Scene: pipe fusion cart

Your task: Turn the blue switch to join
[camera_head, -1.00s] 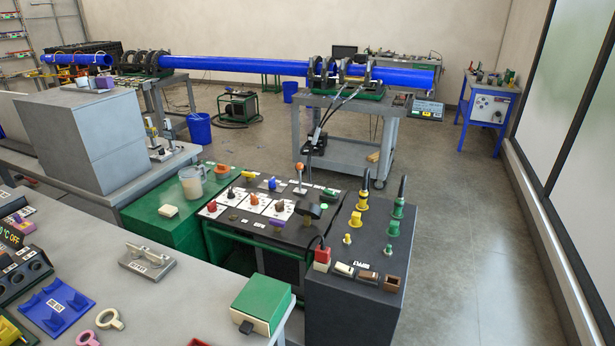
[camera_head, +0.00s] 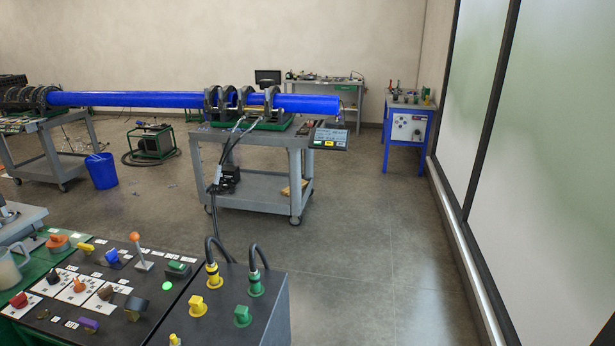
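A small blue switch (camera_head: 112,257) sits near the back of the black control panel (camera_head: 190,300) at the lower left. It stands beside a lever with an orange ball (camera_head: 135,237). Its label is too small to read, so I cannot tell which way it is set. Several other coloured knobs share the panel, among them red, orange, brown and purple ones. My gripper is not in view.
Yellow and green plugs with black cables (camera_head: 213,275) stand on the panel's right part. A grey cart (camera_head: 250,190) carries a long blue pipe (camera_head: 150,99). A blue bucket (camera_head: 101,170) stands on the floor. The floor right of the panel is clear.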

